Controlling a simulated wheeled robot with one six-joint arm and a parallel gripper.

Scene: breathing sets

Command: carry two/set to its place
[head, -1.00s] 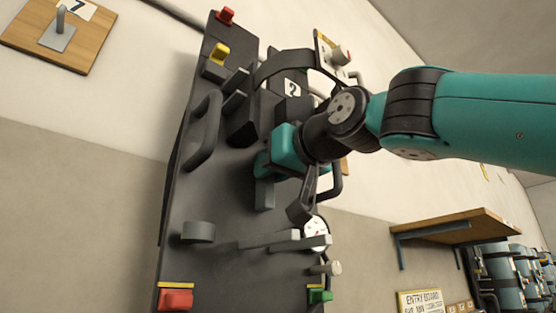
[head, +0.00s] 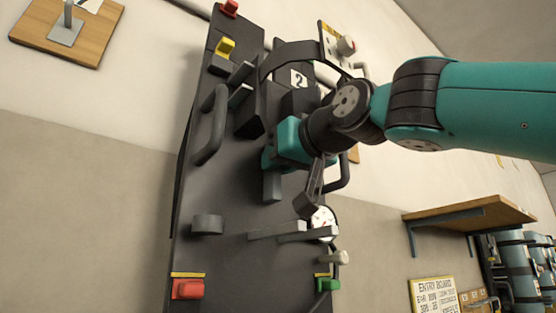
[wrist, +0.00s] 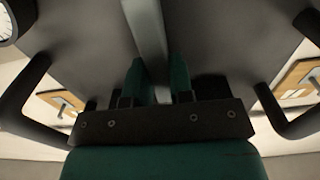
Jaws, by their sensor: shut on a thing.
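The set (head: 225,180) is a tall dark grey backplate in the head view, with a curved handle on each side. It bears a white label reading 2 (head: 299,79), a round gauge (head: 322,222) and red, yellow and green fittings. My gripper (head: 272,160) is in front of its middle. In the wrist view my gripper's teal fingers (wrist: 158,78) are shut on a grey bar (wrist: 148,30) of the set. The set's plate (wrist: 85,40) fills much of that view. The plate is tilted in the head view.
A wooden board with a grey hook (head: 67,32) is on the wall at upper left; its label is cut off. A wooden shelf (head: 475,217) juts out at right, above a sign reading entry board (head: 433,296). Several teal cylinders (head: 517,270) stand at far right.

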